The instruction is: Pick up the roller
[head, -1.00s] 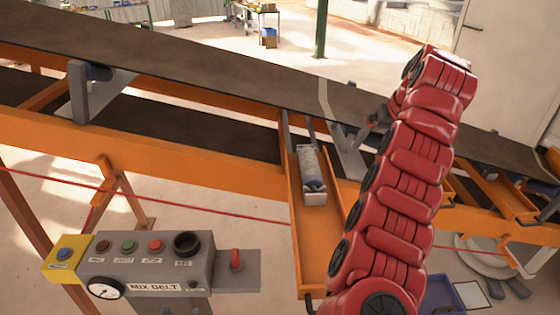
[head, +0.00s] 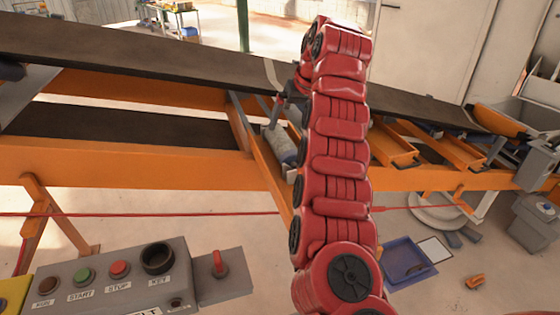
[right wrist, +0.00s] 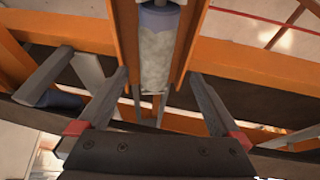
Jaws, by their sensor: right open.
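The roller (head: 281,145) is a pale grey, worn cylinder lying in a narrow sloping orange tray (head: 262,163) under the conveyor belt. In the head view my red right arm hides part of it. In the right wrist view the roller (right wrist: 158,58) shows at the top centre between the tray's orange sides, with a blue-grey end piece. My right gripper (right wrist: 158,76) is open, its two dark fingers spread left and right of the tray, with nothing held. In the head view the right gripper (head: 287,92) is small and partly hidden by the arm, near the roller's far end. My left gripper is not in view.
The dark conveyor belt (head: 180,60) slopes across above the tray on an orange frame (head: 120,165). A grey control panel (head: 120,275) with buttons stands at front left. A red cord (head: 130,214) runs in front of the frame. A blue bin (head: 405,260) lies at lower right.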

